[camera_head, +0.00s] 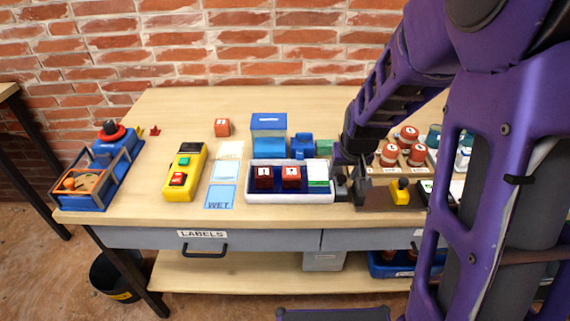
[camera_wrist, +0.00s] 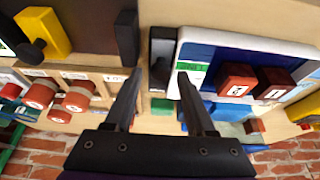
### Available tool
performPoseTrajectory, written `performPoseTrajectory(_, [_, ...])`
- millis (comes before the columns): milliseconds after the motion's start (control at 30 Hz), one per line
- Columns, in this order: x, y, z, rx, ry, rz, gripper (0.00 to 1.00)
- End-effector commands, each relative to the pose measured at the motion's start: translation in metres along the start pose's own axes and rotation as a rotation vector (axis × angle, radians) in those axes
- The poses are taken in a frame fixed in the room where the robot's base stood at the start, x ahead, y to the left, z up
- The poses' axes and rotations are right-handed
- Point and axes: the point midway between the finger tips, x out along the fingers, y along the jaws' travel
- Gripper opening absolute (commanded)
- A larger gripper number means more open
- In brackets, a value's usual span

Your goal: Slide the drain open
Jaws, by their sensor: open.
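In the wrist view, my gripper (camera_wrist: 160,78) is open, with two dark fingers apart and nothing held between them. A dark grey bracket with a rounded knob (camera_wrist: 160,62) lies just beyond the gap between the fingertips, against the end of a white-rimmed tray (camera_wrist: 178,48). I cannot tell whether the fingers touch it. In the head view, my gripper (camera_head: 352,172) is low over the right end of the white tray (camera_head: 290,199). No part is clearly marked as the drain.
Right of the bracket are an upright black piece (camera_wrist: 126,38), a brown panel and a yellow block (camera_head: 400,191). Red-capped jars (camera_head: 407,138) stand behind. Blue boxes (camera_head: 268,125) stand behind the tray. A yellow button box (camera_head: 184,171) is at left.

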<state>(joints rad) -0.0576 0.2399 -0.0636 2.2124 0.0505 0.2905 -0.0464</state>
Motion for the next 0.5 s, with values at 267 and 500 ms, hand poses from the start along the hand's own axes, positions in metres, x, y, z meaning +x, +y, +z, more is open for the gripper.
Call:
performPoseTrajectory(267, [-0.025, 0.000, -0.011, 0.000, 0.002, 0.000, 0.57])
performPoseTrajectory(500, [-0.042, 0.000, -0.018, 0.000, 0.001, 0.000, 0.57])
